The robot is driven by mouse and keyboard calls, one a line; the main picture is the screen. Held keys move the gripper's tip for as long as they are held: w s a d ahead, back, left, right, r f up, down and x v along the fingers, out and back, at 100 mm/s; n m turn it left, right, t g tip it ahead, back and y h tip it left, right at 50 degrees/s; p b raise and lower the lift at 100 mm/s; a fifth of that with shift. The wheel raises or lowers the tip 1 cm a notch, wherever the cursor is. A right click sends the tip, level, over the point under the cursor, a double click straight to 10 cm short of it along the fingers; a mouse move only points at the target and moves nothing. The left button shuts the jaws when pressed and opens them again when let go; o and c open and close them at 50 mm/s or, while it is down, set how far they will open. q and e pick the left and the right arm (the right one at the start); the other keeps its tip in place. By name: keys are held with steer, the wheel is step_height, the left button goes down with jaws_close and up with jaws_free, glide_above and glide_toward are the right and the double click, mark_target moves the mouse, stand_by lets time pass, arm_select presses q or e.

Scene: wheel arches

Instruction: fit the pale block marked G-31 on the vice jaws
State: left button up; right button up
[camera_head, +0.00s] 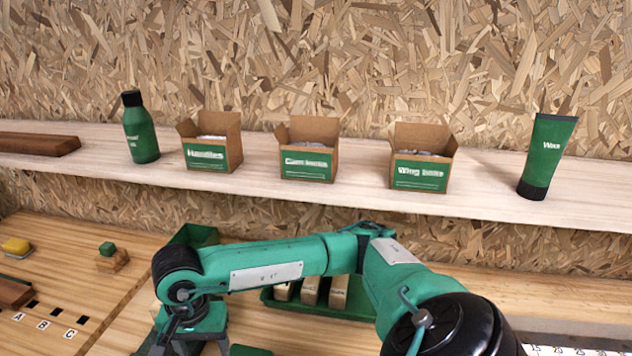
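Several pale blocks (310,291) stand in a green tray (290,307) on the bench, partly hidden behind my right arm. Their markings are too small to read, so I cannot tell which is G-31. My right arm comes in from the lower right and reaches across to the left. Its gripper (188,346) points down at the lower left, cut by the bottom edge; its fingertips and anything between them are hidden. I cannot make out the vice jaws. My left gripper is not in view.
A shelf (330,190) above the bench holds a green bottle (140,128), three open cartons (309,150) and a wax tube (546,155). A green bin (196,235) stands behind my arm. A green-topped wooden block (112,258) and a yellow item (16,246) lie left.

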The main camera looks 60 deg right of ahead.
steer(key=n, duration=0.3)
steer(key=a+f+n, duration=0.1)
steer(key=n, duration=0.3)
steer(key=a+f+n, duration=0.1)
steer(key=n, duration=0.2)
steer(key=shift+w, duration=0.1)
steer(key=shift+f+n, duration=0.1)
steer(key=shift+n, duration=0.2)
